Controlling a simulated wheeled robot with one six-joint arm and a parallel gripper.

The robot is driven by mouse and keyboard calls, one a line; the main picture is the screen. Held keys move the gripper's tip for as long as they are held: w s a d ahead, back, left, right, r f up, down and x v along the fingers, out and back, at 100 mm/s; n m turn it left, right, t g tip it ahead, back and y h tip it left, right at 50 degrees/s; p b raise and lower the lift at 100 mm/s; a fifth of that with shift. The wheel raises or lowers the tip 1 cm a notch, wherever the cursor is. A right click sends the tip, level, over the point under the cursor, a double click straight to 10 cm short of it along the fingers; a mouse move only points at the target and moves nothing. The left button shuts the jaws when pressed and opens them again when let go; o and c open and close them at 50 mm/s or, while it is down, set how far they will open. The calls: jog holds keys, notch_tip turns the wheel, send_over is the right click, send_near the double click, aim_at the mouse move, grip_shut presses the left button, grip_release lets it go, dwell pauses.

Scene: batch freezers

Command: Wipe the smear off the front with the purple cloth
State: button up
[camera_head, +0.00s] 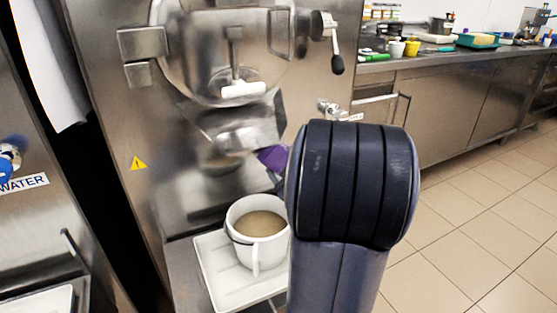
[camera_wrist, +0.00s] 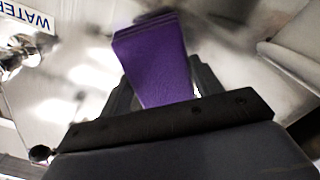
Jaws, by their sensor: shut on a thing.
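The purple cloth (camera_wrist: 155,62) is folded and held between the fingers of my gripper (camera_wrist: 158,92) in the wrist view. In the head view a small part of the cloth (camera_head: 273,157) shows beside my arm, close to the steel front (camera_head: 150,110) of the batch freezer, below its spout. My arm hides the gripper there. Brownish blurred marks show on the steel around the cloth in the wrist view; I cannot tell which are smear and which are reflections. Whether the cloth touches the front is unclear.
A white jug (camera_head: 258,262) of light brown liquid stands on a white tray (camera_head: 213,262) below the spout. A lever with a black knob (camera_head: 337,64) sticks out at the upper right. A counter (camera_head: 450,75) with tubs stands behind; the tiled floor (camera_head: 470,220) at right is clear.

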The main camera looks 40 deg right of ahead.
jog(key=shift+v, duration=0.8)
jog(key=shift+v, duration=1.5)
jog(key=shift+b+x, duration=0.7)
jog(key=shift+x, duration=2.75)
jog(key=shift+x, duration=1)
